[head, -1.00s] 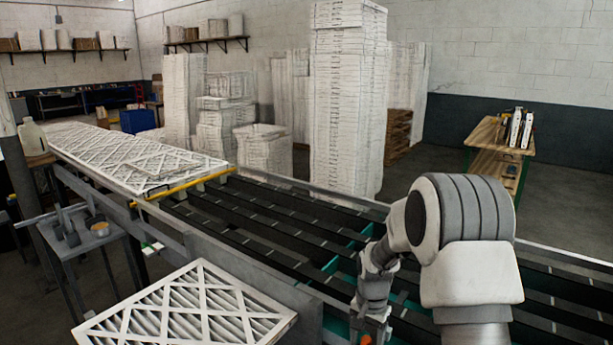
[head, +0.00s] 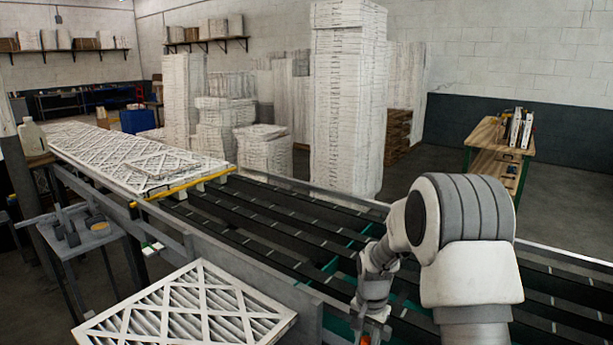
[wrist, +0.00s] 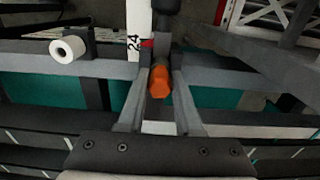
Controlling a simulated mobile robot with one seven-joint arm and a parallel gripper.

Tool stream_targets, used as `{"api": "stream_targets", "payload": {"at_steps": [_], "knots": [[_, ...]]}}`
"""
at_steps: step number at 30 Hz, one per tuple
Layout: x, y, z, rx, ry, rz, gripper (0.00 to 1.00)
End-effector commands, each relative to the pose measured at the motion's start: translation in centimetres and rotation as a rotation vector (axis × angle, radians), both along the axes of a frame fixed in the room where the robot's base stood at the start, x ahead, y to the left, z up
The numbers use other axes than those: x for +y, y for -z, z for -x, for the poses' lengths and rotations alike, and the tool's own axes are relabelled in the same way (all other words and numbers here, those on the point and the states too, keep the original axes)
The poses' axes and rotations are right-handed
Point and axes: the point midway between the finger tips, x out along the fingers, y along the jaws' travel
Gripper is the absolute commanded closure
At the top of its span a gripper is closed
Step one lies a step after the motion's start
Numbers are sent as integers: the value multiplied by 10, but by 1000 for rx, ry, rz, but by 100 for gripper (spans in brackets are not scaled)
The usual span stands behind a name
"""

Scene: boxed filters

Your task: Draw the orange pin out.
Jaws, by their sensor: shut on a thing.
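The orange pin (wrist: 160,82) shows in the wrist view as an orange knob between the two grey fingers of my gripper (wrist: 159,98). The fingers are shut on it, one on each side. A grey rail (wrist: 100,69) crosses behind the pin. The far end of the pin is hidden, so I cannot tell how deep it sits. In the head view my gripper (head: 374,332) is low at the bottom edge, over the conveyor's near side, with a bit of orange at it.
A white strip marked 24 (wrist: 138,30) and a dark cylinder (wrist: 167,6) stand close behind the pin. A white roll-like end (wrist: 68,49) juts out at left. The conveyor (head: 290,225) carries framed filters (head: 130,160) at its far left; another filter (head: 190,310) lies in front.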

Motion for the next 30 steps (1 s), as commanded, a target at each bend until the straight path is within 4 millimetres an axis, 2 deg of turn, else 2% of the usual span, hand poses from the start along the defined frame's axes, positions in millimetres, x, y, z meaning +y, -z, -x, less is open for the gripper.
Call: {"api": "stream_targets", "payload": {"at_steps": [20, 30], "knots": [[0, 0, 0, 0, 0, 0, 100], [0, -11, 0, 0, 0, 0, 100]]}}
